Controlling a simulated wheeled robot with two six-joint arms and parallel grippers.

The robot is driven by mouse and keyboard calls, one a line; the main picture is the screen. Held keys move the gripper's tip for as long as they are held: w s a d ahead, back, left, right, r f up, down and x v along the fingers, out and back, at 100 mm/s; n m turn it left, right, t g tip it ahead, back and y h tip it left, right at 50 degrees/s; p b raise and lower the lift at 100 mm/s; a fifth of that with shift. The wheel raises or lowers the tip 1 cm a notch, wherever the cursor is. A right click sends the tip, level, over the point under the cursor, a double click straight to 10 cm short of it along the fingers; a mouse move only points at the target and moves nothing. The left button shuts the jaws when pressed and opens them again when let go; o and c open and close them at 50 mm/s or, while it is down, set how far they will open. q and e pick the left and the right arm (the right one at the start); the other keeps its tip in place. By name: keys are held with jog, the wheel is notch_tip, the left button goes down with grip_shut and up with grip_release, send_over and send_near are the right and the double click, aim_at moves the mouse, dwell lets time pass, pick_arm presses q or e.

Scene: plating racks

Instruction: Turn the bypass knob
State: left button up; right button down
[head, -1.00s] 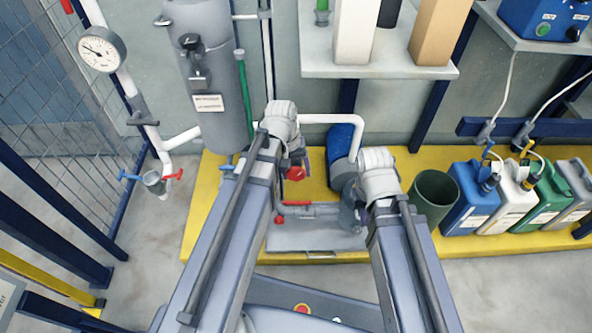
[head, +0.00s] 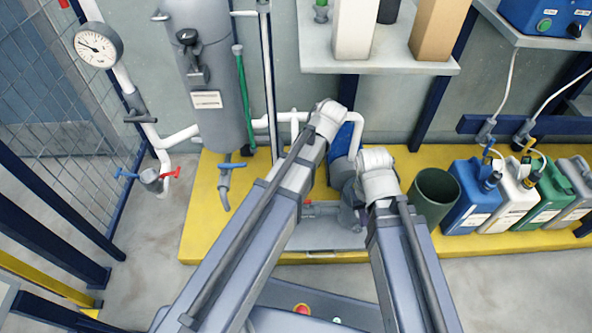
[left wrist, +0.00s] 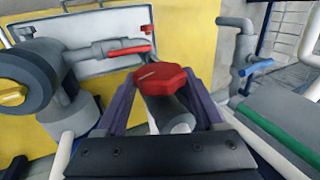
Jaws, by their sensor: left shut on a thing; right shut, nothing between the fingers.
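The bypass knob appears to be the red, many-sided knob (left wrist: 163,77) in the left wrist view. My left gripper (left wrist: 158,92) is shut on it, with one purple finger on each side. A pale line shows on the knob's face. In the head view my left wrist and arm cover the knob and the left fingers. My right gripper (head: 352,205) is low beside the pipework in the head view, shut and empty; its fingertips are hard to make out.
A red lever (left wrist: 128,51) sits on a grey pipe near the knob. A grey tank (head: 212,85) and a gauge (head: 98,45) stand left. A green bin (head: 434,197) and several canisters (head: 470,198) stand right on the yellow plinth (head: 205,190).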

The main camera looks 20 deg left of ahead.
pick_arm(q)
jog(key=shift+y, duration=0.5)
jog(key=o, duration=1.4)
jog(key=shift+c, duration=0.2)
jog(key=shift+r, duration=0.1)
jog(key=p+v, duration=0.6)
jog(key=v, duration=0.1)
jog(key=shift+d+r+p, duration=0.15)
jog(key=shift+r+p, duration=0.1)
jog(key=shift+p, duration=0.1)
jog(key=shift+w, duration=0.15)
